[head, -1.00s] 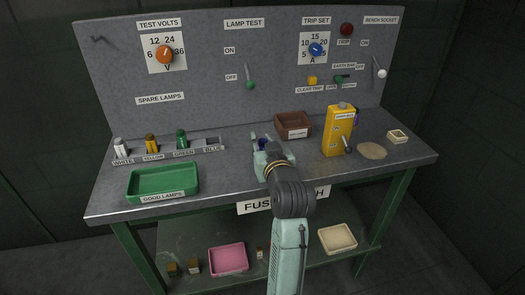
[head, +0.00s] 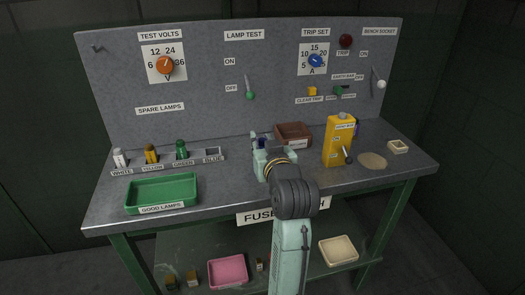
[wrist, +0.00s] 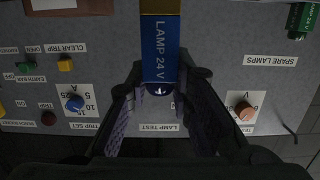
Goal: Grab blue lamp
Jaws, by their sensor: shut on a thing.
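The blue lamp (wrist: 159,42), a blue block lettered "LAMP 24 V" with a brass-coloured end, is held in my gripper (wrist: 160,90) in the wrist view. The dark fingers lie on either side of its near end, where a dark round tip shows. In the head view my gripper (head: 261,147) is above the middle of the bench top, left of the brown tray. Only a small dark-blue bit of the lamp shows there between the fingers. The BLUE slot (head: 213,153) of the spare-lamps rack looks empty.
White (head: 120,156), yellow (head: 152,153) and green (head: 181,149) lamps stand in the rack. A green tray (head: 163,208) is front left. A brown tray (head: 309,130) and a yellow box (head: 339,155) with a lever are to the right. The back panel carries knobs and switches.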

